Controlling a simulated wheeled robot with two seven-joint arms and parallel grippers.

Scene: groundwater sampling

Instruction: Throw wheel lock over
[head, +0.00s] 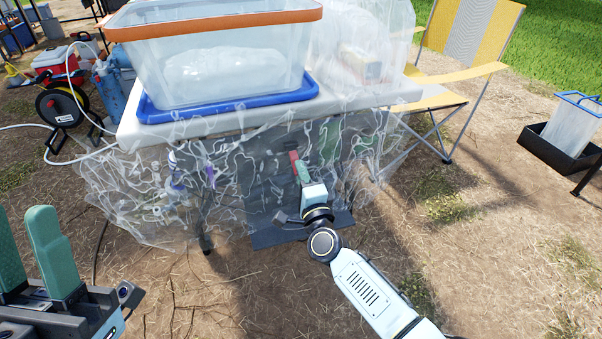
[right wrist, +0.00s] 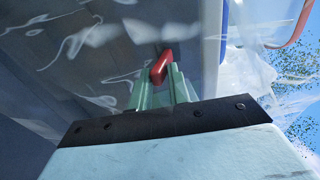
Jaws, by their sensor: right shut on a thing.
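The red wheel lock lever (head: 294,157) shows as a small red piece under the front edge of the table, behind or among clear plastic sheeting. It also shows in the right wrist view (right wrist: 161,66), between green fingertips. My right gripper (head: 300,168) reaches up to it from below and is shut on it; the fingers hide part of it. The wheel itself cannot be made out. My left gripper (head: 22,222) is at the lower left, with its two green fingers apart and empty, far from the red piece.
Clear plastic sheeting (head: 130,195) hangs over the table (head: 190,126) front and around my right gripper. A clear bin with an orange rim (head: 215,25) sits in a blue lid (head: 230,103) on top. A yellow chair (head: 460,85) stands right. Bare ground lies in front.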

